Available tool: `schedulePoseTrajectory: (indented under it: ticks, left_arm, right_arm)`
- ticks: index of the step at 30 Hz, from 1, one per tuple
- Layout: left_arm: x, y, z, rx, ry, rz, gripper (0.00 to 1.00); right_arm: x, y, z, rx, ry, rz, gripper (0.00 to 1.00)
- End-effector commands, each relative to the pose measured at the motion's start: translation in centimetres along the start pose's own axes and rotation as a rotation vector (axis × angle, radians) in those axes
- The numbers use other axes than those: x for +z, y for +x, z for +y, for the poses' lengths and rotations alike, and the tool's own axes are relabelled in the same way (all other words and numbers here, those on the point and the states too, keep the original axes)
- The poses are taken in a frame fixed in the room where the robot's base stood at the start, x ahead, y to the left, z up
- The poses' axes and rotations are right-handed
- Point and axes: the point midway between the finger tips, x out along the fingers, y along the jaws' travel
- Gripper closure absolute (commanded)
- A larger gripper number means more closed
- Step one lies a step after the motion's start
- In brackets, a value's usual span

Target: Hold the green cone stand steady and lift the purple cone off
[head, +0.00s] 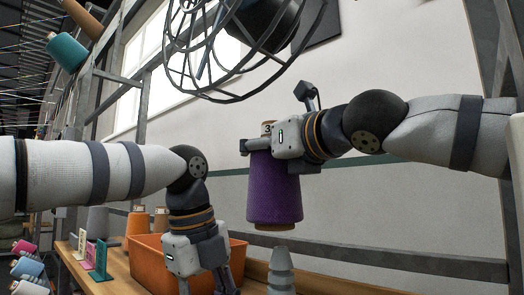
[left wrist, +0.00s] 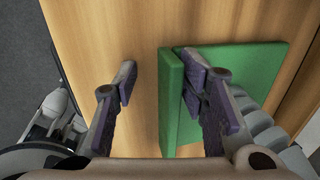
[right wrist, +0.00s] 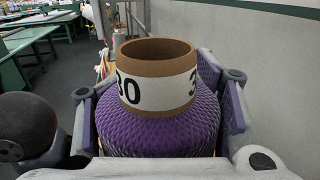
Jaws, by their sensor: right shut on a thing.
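The purple cone (head: 273,190) hangs upright in my right gripper (head: 258,145), which is shut on it near its top. In the right wrist view the purple yarn (right wrist: 158,128) and its brown tube with a white numbered band (right wrist: 158,80) sit between the fingers. The cone's lower end is above the grey stepped peg (head: 281,270), with a gap between them. The green stand's upright plate (left wrist: 172,100) and flat base (left wrist: 262,75) show in the left wrist view. My left gripper (left wrist: 158,85) is open with the plate between its fingers; the left finger is clear of it.
An orange bin (head: 145,262) stands on the wooden table behind my left gripper. Orange and grey cones and small coloured cards (head: 100,262) stand at the left. A wire cage (head: 235,50) hangs overhead. A metal rail (head: 400,260) runs along the right.

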Motion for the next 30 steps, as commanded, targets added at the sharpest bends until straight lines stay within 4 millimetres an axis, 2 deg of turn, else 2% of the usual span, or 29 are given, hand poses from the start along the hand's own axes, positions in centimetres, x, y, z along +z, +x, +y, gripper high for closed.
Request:
schedulePoseTrajectory:
  ticks: [2, 5, 12, 14, 22, 30]
  left_arm:
    - [0.0, -0.1, 0.0, -0.001, 0.000, -0.001, 0.62]
    - [0.0, -1.4, -0.1, -0.004, -0.002, -0.003, 0.62]
    - [0.0, -8.2, -0.2, -0.005, -0.004, -0.005, 0.62]
    - [0.0, -9.6, -0.1, -0.004, -0.003, -0.003, 0.62]
    - [0.0, -11.8, -0.1, 0.000, -0.001, -0.001, 0.62]
    - [0.5, -11.7, 0.3, -0.008, 0.002, 0.030, 0.62]
  right_arm:
    - [0.1, 0.0, 0.0, 0.000, 0.000, -0.002, 0.94]
    - [0.1, 0.0, 0.0, 0.000, 0.000, -0.002, 0.94]
    - [0.2, -0.1, 0.0, 0.000, -0.001, -0.003, 0.94]
    - [0.2, -0.1, 0.0, 0.000, -0.001, -0.003, 0.94]
    - [0.2, -0.1, 0.0, 0.000, -0.001, -0.002, 0.94]
    - [0.4, -0.1, 0.1, 0.000, -0.001, -0.003, 0.94]
